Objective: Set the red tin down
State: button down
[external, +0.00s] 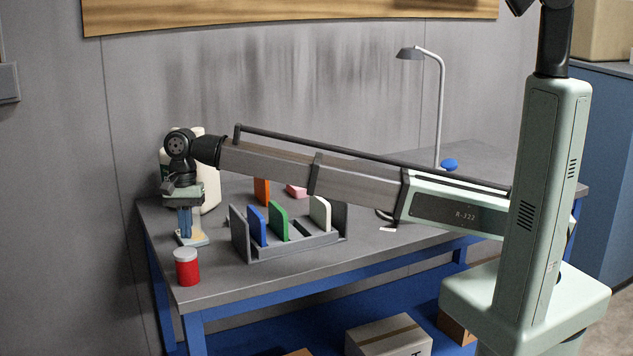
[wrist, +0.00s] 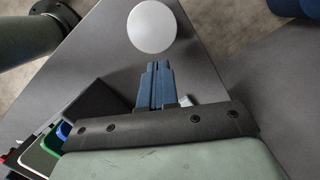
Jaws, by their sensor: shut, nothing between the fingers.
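The red tin (external: 187,268) stands upright on the grey table (external: 330,262), close to its front left corner. Its round white lid shows from above in the wrist view (wrist: 152,27), and the red side is hidden there. My gripper (external: 184,231) points down just behind the tin in the external view. Its blue fingers are together and empty. In the wrist view the fingertips (wrist: 157,65) are apart from the lid, with a small gap of table between them.
A grey rack (external: 290,243) holds several upright plates, including blue (external: 256,226) and green (external: 278,220), right of my gripper. A white container (external: 208,172) stands behind my wrist. A lamp (external: 438,105) stands farther back. Table edges lie close to the tin.

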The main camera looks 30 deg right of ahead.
aim_at(184, 256)
jog(key=s+a, duration=0.1)
jog(key=s, duration=0.3)
jog(key=s+a, duration=0.1)
jog(key=s, duration=0.1)
jog(key=shift+a+f, duration=0.3)
jog(key=shift+f, duration=0.5)
jog(key=shift+d+f, duration=0.1)
jog(key=w+d, duration=0.4)
jog(key=w, duration=0.5)
jog(key=shift+d, duration=0.2)
jog(key=shift+w, duration=0.15)
notch_tip(184, 256, up, 14)
jog(key=w, duration=0.2)
jog(key=shift+d+r, duration=0.2)
jog(key=shift+d, duration=0.15)
